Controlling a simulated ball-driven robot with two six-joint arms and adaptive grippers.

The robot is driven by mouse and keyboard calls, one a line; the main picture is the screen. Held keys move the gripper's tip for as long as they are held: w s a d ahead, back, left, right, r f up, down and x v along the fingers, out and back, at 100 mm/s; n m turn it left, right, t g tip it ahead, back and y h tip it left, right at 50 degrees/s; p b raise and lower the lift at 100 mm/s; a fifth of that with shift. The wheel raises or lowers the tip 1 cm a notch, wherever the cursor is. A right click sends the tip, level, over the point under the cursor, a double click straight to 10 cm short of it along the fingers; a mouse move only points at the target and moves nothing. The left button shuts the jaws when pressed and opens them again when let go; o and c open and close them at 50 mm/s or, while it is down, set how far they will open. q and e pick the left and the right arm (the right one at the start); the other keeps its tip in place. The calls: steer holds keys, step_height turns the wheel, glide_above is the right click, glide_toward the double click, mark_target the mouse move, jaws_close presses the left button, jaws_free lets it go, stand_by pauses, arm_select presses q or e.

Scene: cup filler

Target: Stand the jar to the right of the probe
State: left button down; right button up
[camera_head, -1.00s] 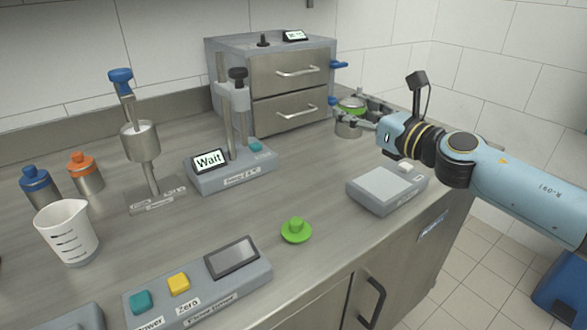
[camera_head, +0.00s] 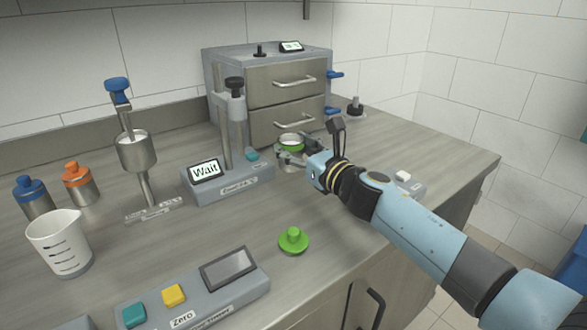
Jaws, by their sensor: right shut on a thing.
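The jar (camera_head: 292,166) is a small metal pot with a green band round its open top. My right gripper (camera_head: 291,153) is shut on its upper side, and the fingers hide part of it. The jar looks upright; I cannot tell whether its base touches the bench. The probe (camera_head: 226,130) is a grey stand with a metal column, a black knob and a base whose screen reads "Wait". The jar is to the right of the probe's base, close to its right end and in front of the drawer cabinet. My left gripper is not in view.
The drawer cabinet (camera_head: 287,89) stands behind the jar. A green lid-like piece (camera_head: 293,241) lies on the bench in front. A black-knobbed item (camera_head: 355,106) stands at the back right. Bare bench lies between probe and green piece.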

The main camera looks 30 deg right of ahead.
mark_target(298, 168)
steer(key=shift+f+b, duration=1.5)
steer(key=shift+f, duration=0.4)
steer(key=shift+f, duration=0.15)
steer(key=o, duration=1)
steer(key=shift+s, duration=0.1)
steer(key=s, duration=0.4)
steer(key=s+d, duration=0.1)
steer(key=s, duration=0.1)
steer(key=shift+b, duration=0.4)
steer(key=shift+s, duration=0.6)
